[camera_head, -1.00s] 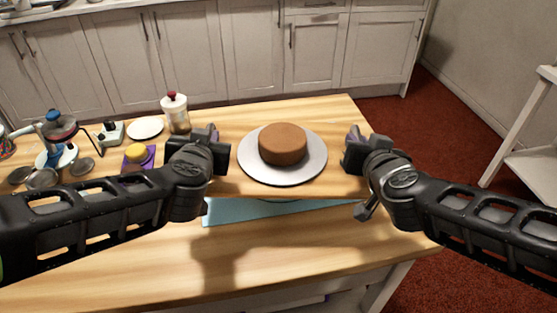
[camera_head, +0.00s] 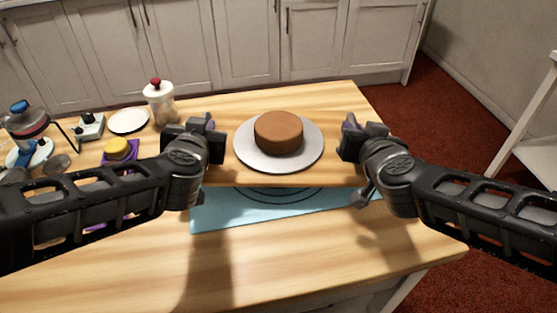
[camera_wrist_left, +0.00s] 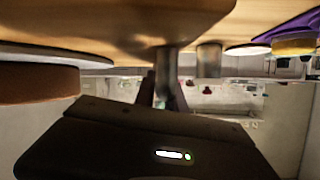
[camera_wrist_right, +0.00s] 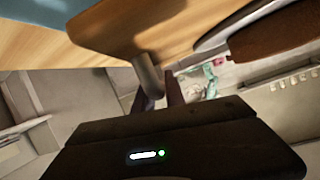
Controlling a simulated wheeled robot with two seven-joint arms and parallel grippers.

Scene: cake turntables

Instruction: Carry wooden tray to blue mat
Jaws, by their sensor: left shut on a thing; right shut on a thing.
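The wooden tray (camera_head: 240,178) spans the gap between my two grippers, above the wooden table. It carries a brown cake (camera_head: 279,131) on a pale round plate (camera_head: 255,165). My left gripper (camera_head: 208,128) is shut on the tray's left handle, a short post that shows in the left wrist view (camera_wrist_left: 166,62). My right gripper (camera_head: 351,128) is shut on the right handle, which shows in the right wrist view (camera_wrist_right: 149,76). The blue mat (camera_head: 225,212), marked with dark rings, lies on the table, partly hidden under the tray's front edge.
On the left of the table are a purple mat with a yellow item (camera_head: 116,148), a white plate (camera_head: 128,121), a white jar with a red knob (camera_head: 159,101) and a glass pot (camera_head: 27,121). The front of the table (camera_head: 270,260) is clear.

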